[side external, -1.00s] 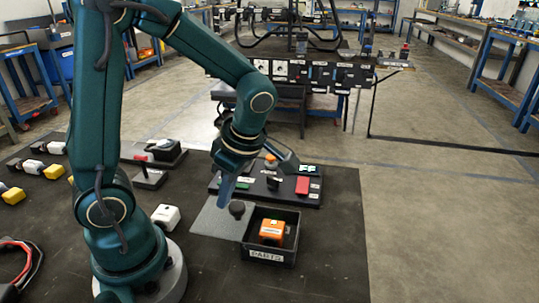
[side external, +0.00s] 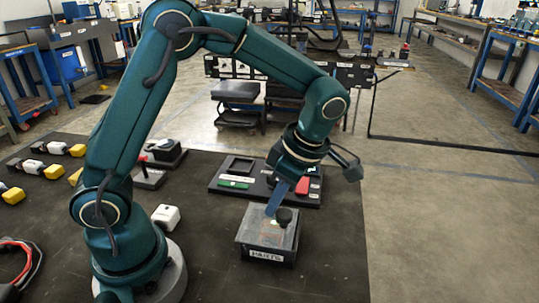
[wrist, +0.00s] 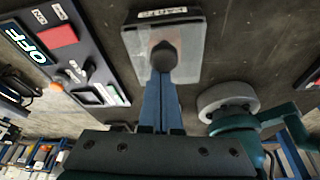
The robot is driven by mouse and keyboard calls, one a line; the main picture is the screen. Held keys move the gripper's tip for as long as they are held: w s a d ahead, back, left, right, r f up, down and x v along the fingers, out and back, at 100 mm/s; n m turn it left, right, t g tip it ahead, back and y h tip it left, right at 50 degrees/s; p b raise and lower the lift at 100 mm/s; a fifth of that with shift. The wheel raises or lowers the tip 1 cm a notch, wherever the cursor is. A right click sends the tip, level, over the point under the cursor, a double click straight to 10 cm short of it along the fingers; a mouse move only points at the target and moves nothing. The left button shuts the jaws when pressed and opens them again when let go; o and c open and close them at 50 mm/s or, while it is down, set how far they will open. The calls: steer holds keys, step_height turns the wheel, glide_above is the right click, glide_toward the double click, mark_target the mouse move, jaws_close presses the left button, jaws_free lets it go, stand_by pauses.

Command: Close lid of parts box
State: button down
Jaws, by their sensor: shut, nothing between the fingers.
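The dark parts box (side external: 266,257) with a white PARTS label stands on the black mat. Its grey translucent lid (side external: 257,231) now lies over the box top and looks flat. A round black knob (side external: 284,216) stands up from the lid. My gripper (side external: 272,211) is shut, its blue fingers pointing down just left of the knob. In the wrist view the lid (wrist: 190,48) covers the box, and the knob (wrist: 164,56) sits at the tips of my shut fingers (wrist: 163,78). I cannot tell whether they touch. The box contents are mostly hidden.
A black control panel (side external: 225,193) with a red block (side external: 315,186) lies just behind the box. A white block (side external: 166,216) sits to the left. Several yellow-and-white pieces (side external: 75,150) lie further left. The mat right of the box is clear.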

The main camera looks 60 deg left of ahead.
steer(key=shift+w+d, duration=0.35)
steer(key=shift+d, duration=0.1)
